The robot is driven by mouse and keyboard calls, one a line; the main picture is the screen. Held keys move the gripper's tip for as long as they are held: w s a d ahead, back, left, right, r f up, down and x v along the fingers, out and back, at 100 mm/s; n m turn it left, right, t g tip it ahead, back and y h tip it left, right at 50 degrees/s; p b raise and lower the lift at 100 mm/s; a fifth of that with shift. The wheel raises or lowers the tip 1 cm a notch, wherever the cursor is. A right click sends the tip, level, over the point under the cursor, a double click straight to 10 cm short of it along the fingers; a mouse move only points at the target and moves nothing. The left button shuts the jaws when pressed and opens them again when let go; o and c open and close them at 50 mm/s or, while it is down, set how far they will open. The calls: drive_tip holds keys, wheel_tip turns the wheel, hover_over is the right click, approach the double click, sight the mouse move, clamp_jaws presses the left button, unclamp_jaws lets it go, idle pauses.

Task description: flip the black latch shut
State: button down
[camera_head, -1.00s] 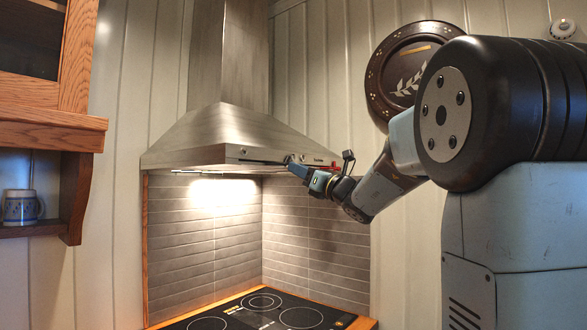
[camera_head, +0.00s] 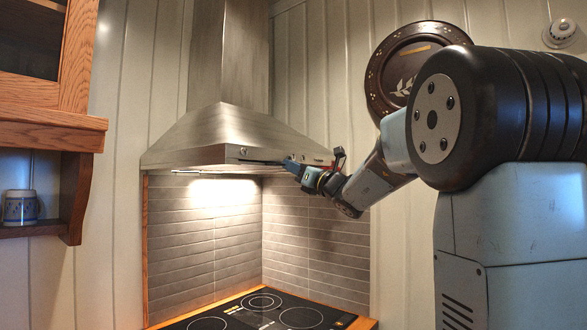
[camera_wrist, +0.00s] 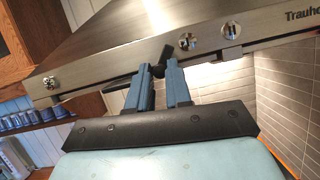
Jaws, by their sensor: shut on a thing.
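The black latch (camera_wrist: 164,53) shows in the wrist view as a small dark piece on the front edge of the steel range hood (camera_wrist: 110,62). My gripper (camera_wrist: 163,72) is shut on it, with one blue finger on each side. Its dark upper end sticks up between the fingertips; the rest is hidden by the fingers. In the head view my gripper (camera_head: 291,166) reaches from the right to the front edge of the hood (camera_head: 215,135). The latch is too small to tell clearly there.
Two round knobs (camera_wrist: 210,36) sit on the hood front right of my fingers. A black cooktop (camera_head: 262,312) lies below. A wooden shelf with a mug (camera_head: 20,207) is at the left, and a dark round plate (camera_head: 385,70) hangs behind my arm.

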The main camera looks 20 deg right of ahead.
drive_tip(key=shift+w+d+n, duration=0.1)
drive_tip(key=shift+n, duration=0.4)
drive_tip(key=shift+w+d+f+n+g+y, duration=0.2)
drive_tip(key=shift+n+g+y, duration=0.5)
drive_tip(key=shift+n, duration=1)
drive_tip(key=shift+w+d+r+n+g+y, duration=0.2)
drive_tip(key=shift+n+g+y, duration=0.45)
drive_tip(key=shift+n, duration=1.05)
drive_tip(key=shift+w+d+f+n+g+y, duration=0.1)
drive_tip(key=shift+d+n+g+y, duration=0.4)
drive_tip(key=shift+n, duration=1.2)
drive_tip(key=shift+a+g, duration=0.15)
drive_tip(key=shift+g, duration=0.2)
drive_tip(key=c, duration=1.4)
unclamp_jaws()
drive_tip(key=shift+s, duration=0.1)
